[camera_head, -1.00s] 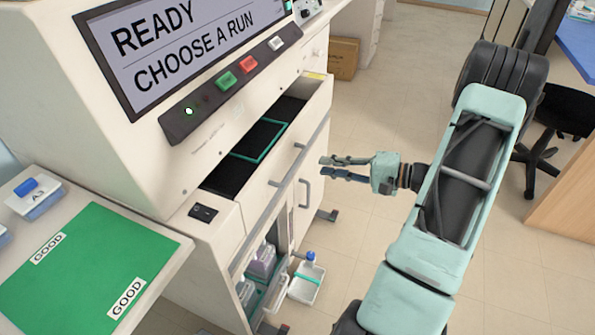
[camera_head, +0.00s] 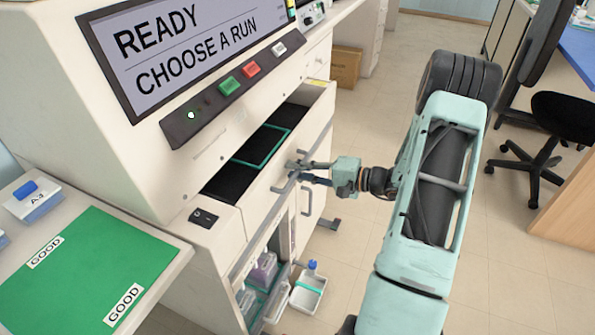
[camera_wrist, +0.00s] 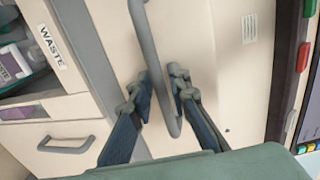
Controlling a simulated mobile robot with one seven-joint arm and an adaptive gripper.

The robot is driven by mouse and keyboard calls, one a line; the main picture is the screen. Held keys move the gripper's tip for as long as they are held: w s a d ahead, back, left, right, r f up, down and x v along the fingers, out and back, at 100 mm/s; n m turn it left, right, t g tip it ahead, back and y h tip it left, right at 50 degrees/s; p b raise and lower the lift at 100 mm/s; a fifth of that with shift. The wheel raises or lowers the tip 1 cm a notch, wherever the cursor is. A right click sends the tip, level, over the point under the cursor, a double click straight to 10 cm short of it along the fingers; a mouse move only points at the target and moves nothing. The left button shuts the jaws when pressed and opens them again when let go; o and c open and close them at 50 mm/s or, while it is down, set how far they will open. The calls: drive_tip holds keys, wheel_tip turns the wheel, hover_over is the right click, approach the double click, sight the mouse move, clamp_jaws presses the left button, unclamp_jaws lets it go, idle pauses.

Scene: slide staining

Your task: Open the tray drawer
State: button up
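The tray drawer (camera_head: 303,132) of the white machine stands partly out, with its dark interior and a teal frame (camera_head: 262,146) showing from above. My gripper (camera_head: 296,172) is at the outer face of the drawer front, by its handle. In the wrist view, the grey bar handle (camera_wrist: 153,55) passes between the two fingertips of my gripper (camera_wrist: 162,88). The fingers are apart, with a visible gap on each side of the bar. The head view does not show the handle clearly behind the fingers.
The machine's screen (camera_head: 190,40) and its green button (camera_head: 229,86) are above the drawer. An open lower compartment with bottles (camera_head: 263,270) and a small white tray (camera_head: 308,292) is below. A green mat (camera_head: 90,270) lies at left. Floor around my arm is clear; a black chair (camera_head: 545,150) stands right.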

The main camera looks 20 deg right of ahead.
clamp_jaws()
drive_tip(key=shift+d, duration=0.1)
drive_tip(key=f+b+v, duration=0.2)
drive_tip(key=v, duration=0.9)
drive_tip(key=s+f+b+v, duration=0.1)
drive_tip(key=f+b+v, duration=0.1)
drive_tip(key=v, duration=0.9)
drive_tip(key=shift+d+f, duration=0.3)
drive_tip(key=shift+f, duration=0.05)
unclamp_jaws()
drive_tip(key=shift+w, duration=0.1)
